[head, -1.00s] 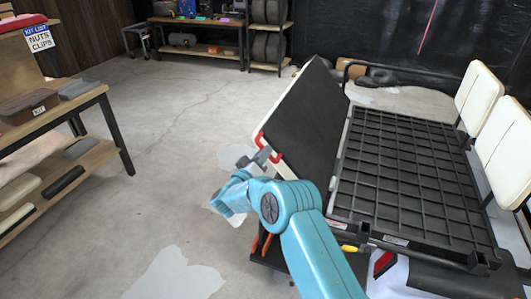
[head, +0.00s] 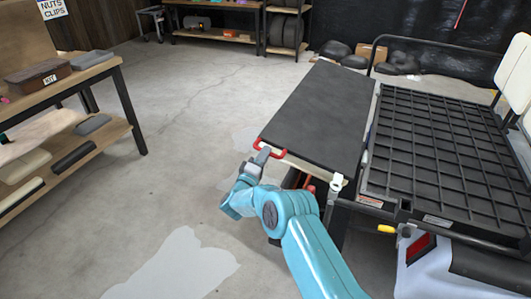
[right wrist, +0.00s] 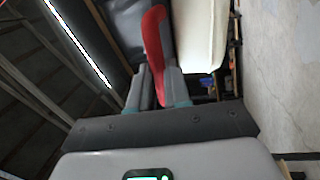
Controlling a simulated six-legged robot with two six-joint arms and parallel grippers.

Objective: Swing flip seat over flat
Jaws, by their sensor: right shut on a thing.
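The flip seat (head: 318,112) is a dark flat panel with a pale edge. In the head view it lies close to level, beside the black gridded cart bed (head: 440,150). A red handle (head: 281,154) is on its near left corner. My right gripper (head: 264,153) is shut on this handle. In the right wrist view the red handle (right wrist: 155,50) stands between the two grey fingers (right wrist: 157,85). The pale seat underside (right wrist: 200,35) shows behind it. My left gripper is not in view.
A wooden shelf (head: 110,75) with boxes and pads stands at the left. Benches (head: 210,38) and tyres stand at the back. Pale seat backs (head: 517,70) rise at the right. The concrete floor left of the seat is clear.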

